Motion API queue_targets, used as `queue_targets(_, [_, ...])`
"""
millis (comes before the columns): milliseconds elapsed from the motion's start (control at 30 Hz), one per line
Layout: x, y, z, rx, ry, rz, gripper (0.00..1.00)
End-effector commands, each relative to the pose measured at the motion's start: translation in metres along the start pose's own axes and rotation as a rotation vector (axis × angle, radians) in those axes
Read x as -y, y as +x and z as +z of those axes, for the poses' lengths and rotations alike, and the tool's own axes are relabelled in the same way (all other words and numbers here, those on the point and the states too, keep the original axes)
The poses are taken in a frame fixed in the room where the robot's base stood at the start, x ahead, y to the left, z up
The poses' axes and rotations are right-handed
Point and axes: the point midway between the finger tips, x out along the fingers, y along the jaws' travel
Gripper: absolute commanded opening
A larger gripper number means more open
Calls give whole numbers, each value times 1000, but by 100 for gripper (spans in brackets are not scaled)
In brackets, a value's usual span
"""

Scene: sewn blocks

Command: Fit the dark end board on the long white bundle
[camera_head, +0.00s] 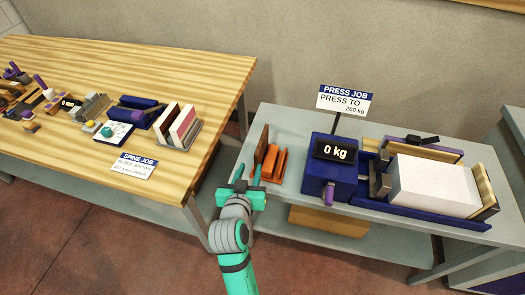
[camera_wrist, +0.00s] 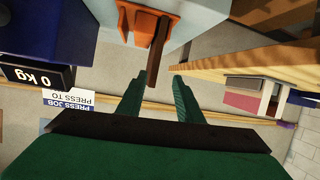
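The long white bundle (camera_head: 430,186) lies in a blue press bed on the right-hand table in the head view. A pale board (camera_head: 484,188) stands at its right end, and a grey press plate (camera_head: 381,176) is near its left end. A dark brown board (camera_head: 262,143) stands upright in an orange rack (camera_head: 273,165) left of the press. In the wrist view the dark board (camera_wrist: 158,55) juts from the rack toward the space between my fingertips. My gripper (camera_head: 250,186) is open and empty in front of the rack, its fingers (camera_wrist: 157,82) apart from the board.
The blue press box (camera_head: 322,178) has a display reading 0 kg (camera_head: 336,151). A PRESS JOB sign (camera_head: 344,100) stands behind it. A wooden table (camera_head: 100,75) at left holds several small blocks and tools, with its edge close to my arm. A narrow gap separates the tables.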

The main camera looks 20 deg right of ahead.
Motion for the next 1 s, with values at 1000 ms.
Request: queue_targets(1000, [-19,78,-56,30,110,105,33])
